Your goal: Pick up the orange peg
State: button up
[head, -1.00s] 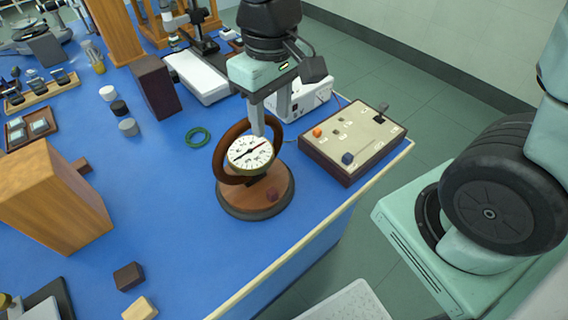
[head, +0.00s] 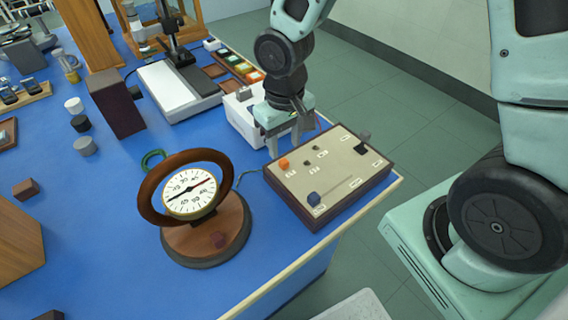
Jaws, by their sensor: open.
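The orange peg (head: 284,163) stands at the back left corner of the beige top of a brown control box (head: 330,177), near the table's right edge. My gripper (head: 284,145) points down just behind and above the peg in the picture. Its two fingers are apart with nothing seen between them. I cannot tell the exact gap between the fingertips and the peg. The peg is in clear view.
A white box (head: 243,119) stands close behind my gripper. A round dial on a wooden stand (head: 192,195) is to the left.

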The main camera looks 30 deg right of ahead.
aim_at(283, 160)
jog(key=f, duration=0.5)
jog(key=shift+w+a+f, duration=0.1)
jog(key=shift+w, duration=0.1)
grip_shut()
